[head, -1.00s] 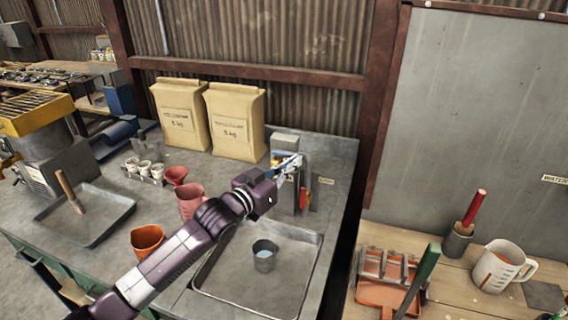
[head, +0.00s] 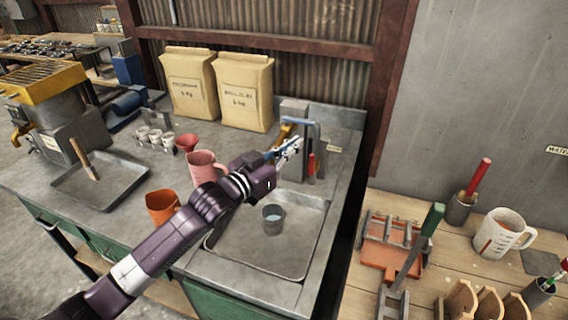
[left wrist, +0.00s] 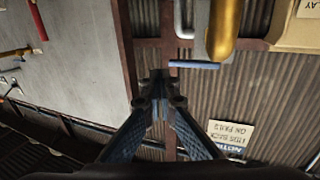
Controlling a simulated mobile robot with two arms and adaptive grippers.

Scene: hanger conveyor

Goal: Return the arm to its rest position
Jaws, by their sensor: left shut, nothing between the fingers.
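My left gripper (head: 291,147) is shut and empty, reaching over the back of the sink, in front of the tap. In the left wrist view its two dark fingers (left wrist: 158,82) meet at the tips with nothing between them. The tap has a grey spout (head: 318,140), a brass body (left wrist: 222,30) and a blue lever (left wrist: 195,65). The lever lies just beyond the fingertips in that view, with a gap between them. A metal cup (head: 273,226) with pale blue contents stands upright in the sink (head: 262,262). My right gripper is not in view.
Left of my arm are a pink jug (head: 203,170), an orange cup (head: 160,207), a red cup (head: 187,143) and a grey tray (head: 118,195). Two paper bags (head: 246,95) stand behind. A wooden bench (head: 345,290) with tools and a measuring jug (head: 503,235) is at right.

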